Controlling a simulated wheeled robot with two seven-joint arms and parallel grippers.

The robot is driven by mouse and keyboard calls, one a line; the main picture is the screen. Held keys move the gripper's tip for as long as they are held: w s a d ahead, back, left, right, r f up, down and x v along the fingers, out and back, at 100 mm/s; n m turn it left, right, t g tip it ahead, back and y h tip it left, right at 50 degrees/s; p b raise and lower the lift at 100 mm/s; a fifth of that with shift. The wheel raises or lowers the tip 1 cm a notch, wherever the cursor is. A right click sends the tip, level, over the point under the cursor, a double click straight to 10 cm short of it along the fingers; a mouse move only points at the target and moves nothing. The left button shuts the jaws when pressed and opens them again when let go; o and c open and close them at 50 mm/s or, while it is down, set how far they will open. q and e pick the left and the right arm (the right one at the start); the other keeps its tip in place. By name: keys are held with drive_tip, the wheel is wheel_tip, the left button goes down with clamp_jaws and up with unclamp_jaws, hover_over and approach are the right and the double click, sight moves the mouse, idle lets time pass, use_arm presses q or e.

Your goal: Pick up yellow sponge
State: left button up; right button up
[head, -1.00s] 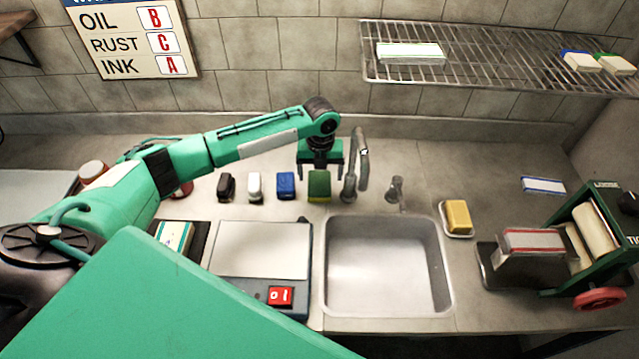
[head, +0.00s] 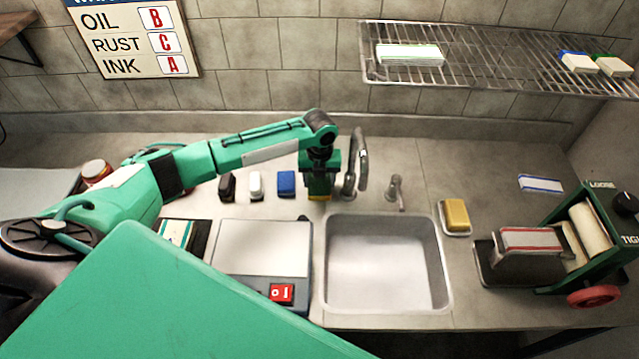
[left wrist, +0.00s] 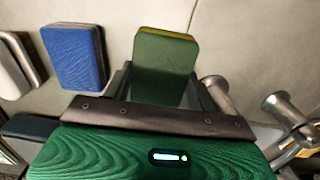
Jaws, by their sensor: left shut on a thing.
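A block-shaped sponge (head: 320,194) with a green top and yellow lower side stands on the counter behind the sink; it also shows in the left wrist view (left wrist: 164,65). My left gripper (head: 319,184) points down over this green-and-yellow sponge and is shut on it, one finger on each side. The sponge appears still at counter level. A plain yellow block (head: 456,214) lies on a small pale dish right of the sink, apart from the gripper. My right gripper is not in view.
A blue block (head: 286,183), a white one (head: 255,184) and a dark one (head: 227,187) stand left of the gripper. The faucet (head: 361,160) rises close on its right. The sink (head: 385,265) is empty. A wire shelf (head: 480,62) hangs above.

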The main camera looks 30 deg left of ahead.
sight(319, 181)
use_arm(q)
drive_tip(key=shift+r, duration=0.1)
drive_tip(key=shift+r, duration=0.6)
wheel_tip(319, 181, up, 19)
drive_tip(key=b, duration=0.4)
drive_tip(key=shift+f, duration=0.2)
drive_tip(key=shift+o, duration=0.7)
drive_tip(key=shift+c, duration=0.5)
